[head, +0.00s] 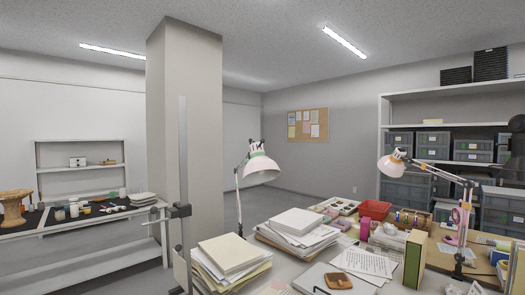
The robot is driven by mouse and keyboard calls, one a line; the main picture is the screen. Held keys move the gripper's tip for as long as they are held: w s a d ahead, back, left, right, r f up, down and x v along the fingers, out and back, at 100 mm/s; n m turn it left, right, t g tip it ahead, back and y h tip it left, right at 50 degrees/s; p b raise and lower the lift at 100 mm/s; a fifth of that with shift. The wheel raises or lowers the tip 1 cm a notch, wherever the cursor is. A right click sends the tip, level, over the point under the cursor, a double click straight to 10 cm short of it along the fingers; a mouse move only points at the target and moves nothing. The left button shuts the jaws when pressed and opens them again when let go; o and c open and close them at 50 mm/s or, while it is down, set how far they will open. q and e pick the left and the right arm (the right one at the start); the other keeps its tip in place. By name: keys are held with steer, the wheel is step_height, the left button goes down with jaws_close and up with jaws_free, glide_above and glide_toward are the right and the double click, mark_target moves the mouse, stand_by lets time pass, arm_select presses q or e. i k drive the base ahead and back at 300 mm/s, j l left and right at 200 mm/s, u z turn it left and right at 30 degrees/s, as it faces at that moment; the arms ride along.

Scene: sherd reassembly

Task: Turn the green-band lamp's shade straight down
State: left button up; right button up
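The green-band lamp (261,170) stands behind the paper stacks near the middle of the head view. Its white shade has a green band near the top and is tilted, with the open side appearing to face down and to the right. Its thin jointed arm (238,195) rises on the left of the shade, and its base is hidden behind the papers. Neither of my grippers can be made out. A dark shape at the right edge may be part of my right arm.
Paper stacks (230,254) (296,224), a red tray (374,209), a green book (415,258) and small items crowd the table. A grey upright post with a dark clamp (180,211) stands left of the lamp. Air around the shade looks clear.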

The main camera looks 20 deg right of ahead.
mark_target(260, 169)
steer(key=i+j+z, duration=0.2)
steer(key=j+z, duration=0.15)
steer(key=j, duration=0.25)
steer(key=i+j+z, duration=0.35)
steer(key=j, duration=0.15)
steer(key=i+j+z, duration=0.2)
steer(key=j+z, duration=0.15)
steer(key=j, duration=0.3)
steer(key=i+j+z, duration=0.25)
steer(key=j, duration=0.2)
steer(key=i+j+z, duration=0.15)
steer(key=j+z, duration=0.15)
steer(key=j, duration=0.15)
steer(key=i+j+z, duration=0.1)
steer(key=j+z, duration=0.15)
steer(key=j, duration=0.25)
steer(key=j+z, duration=0.3)
steer(key=j, duration=0.25)
steer(key=i, duration=0.05)
